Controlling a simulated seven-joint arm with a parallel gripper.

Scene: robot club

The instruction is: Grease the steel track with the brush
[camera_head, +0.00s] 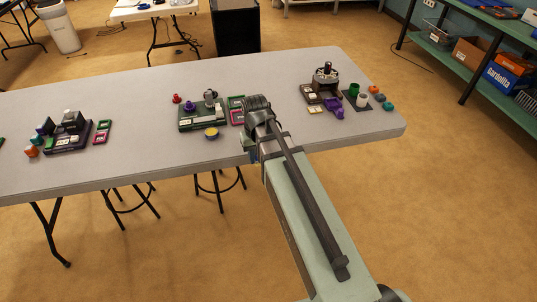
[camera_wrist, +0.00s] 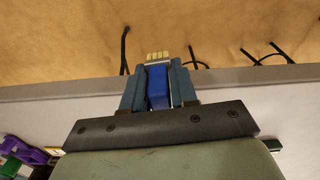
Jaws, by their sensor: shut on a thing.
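My gripper (camera_wrist: 157,80) is shut on a blue brush (camera_wrist: 158,92) in the wrist view. The brush's pale bristles (camera_wrist: 157,57) stick out past the fingertips, over the table's edge and the floor in that picture. In the head view the gripper is mostly hidden by my arm near the table's front edge. A small round tin (camera_head: 211,133), yellow on top with a dark side, stands on the table left of my arm. I cannot make out the steel track for certain in either view.
The grey table (camera_head: 110,105) bears a dark-based set (camera_head: 67,142) at left, a green-based set (camera_head: 190,125) in the middle and a machine (camera_head: 325,78) at right. Small colored parts lie around them. Bare tabletop lies between left and middle sets. A green shelf (camera_head: 472,52) stands far right.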

